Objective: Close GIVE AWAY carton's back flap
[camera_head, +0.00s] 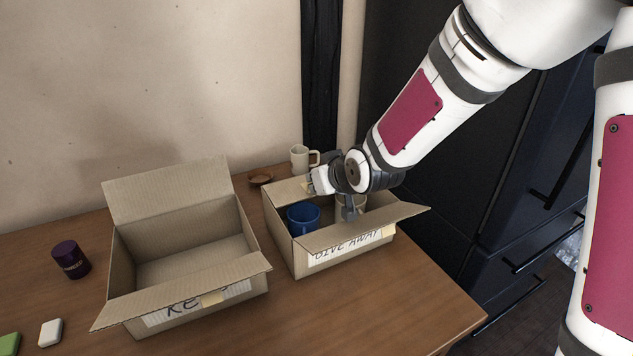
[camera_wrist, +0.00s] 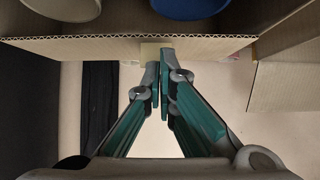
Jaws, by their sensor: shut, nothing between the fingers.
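The GIVE AWAY carton (camera_head: 318,262) stands on the table with its lettered front flap folded outward. Its back flap (camera_head: 285,190) shows at the far side, partly hidden by my gripper (camera_head: 318,181); its exact angle is hard to tell. In the wrist view the back flap (camera_wrist: 90,47) crosses the picture as a band with a corrugated edge and a tan tape tab (camera_wrist: 150,53). My gripper (camera_wrist: 160,68) is shut and empty, its tips at or close to the tab; contact cannot be told. A blue mug (camera_head: 302,217) and a pale mug (camera_wrist: 63,7) are inside.
The open KEEP carton (camera_head: 190,300) stands to the left, flaps up and out. A cream mug (camera_head: 299,158) and a small brown dish (camera_head: 261,179) stand behind the GIVE AWAY carton. A purple cup (camera_head: 71,260) is far left. Dark cabinets (camera_head: 525,190) border the table's right.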

